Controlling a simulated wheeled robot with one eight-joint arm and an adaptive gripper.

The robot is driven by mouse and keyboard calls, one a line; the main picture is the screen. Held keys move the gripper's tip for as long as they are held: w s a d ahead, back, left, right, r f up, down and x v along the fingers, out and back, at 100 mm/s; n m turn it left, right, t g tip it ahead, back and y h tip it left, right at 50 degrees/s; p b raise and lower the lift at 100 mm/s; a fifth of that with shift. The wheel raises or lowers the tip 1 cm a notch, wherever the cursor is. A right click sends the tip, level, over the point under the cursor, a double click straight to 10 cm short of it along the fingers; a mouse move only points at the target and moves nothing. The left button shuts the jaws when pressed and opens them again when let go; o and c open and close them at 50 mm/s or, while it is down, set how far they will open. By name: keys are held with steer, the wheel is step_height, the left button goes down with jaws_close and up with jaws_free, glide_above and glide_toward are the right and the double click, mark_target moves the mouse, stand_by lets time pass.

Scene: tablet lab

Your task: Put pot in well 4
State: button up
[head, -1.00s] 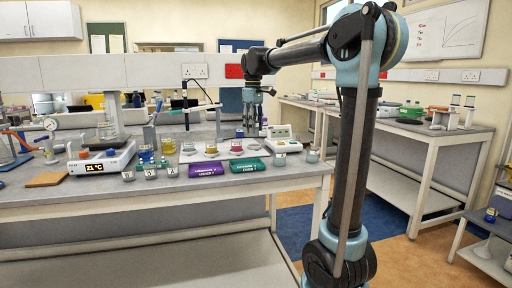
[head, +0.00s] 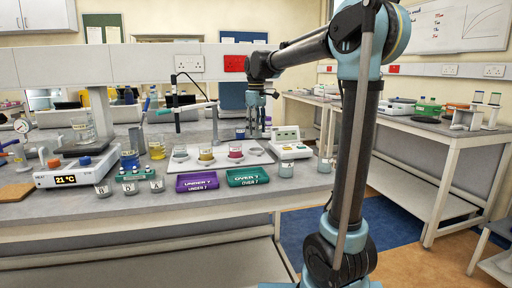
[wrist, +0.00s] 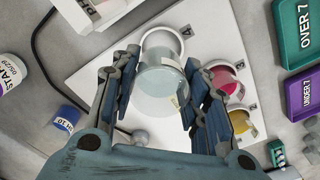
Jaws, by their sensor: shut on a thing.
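My gripper (wrist: 155,100) is shut on a clear pot (wrist: 160,82) with pale contents, one finger on each side of it. In the wrist view the pot is over the white plate (wrist: 205,20), by a pale ring at its far end and a label that looks like 4. Whether it is seated or held above cannot be told. Pots with pink (wrist: 222,80) and yellow (wrist: 240,120) contents stand in a row beside it. In the head view my gripper (head: 257,108) is behind the right part of the white plate (head: 222,164); the held pot is not clear there.
A purple UNDER 7 tray (head: 197,182) and a green OVER 7 tray (head: 247,176) lie in front of the plate. A meter (head: 290,145) stands at right, a heater (head: 75,172) at left. A blue-capped bottle (wrist: 66,118) is near my gripper in the wrist view.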

steer(key=shift+f, duration=3.25)
steer(key=o, duration=1.1)
steer(key=shift+f, duration=0.1)
step_height(320, 180, up, 12)
steer(key=shift+r, duration=0.1)
steer(key=shift+s, duration=0.1)
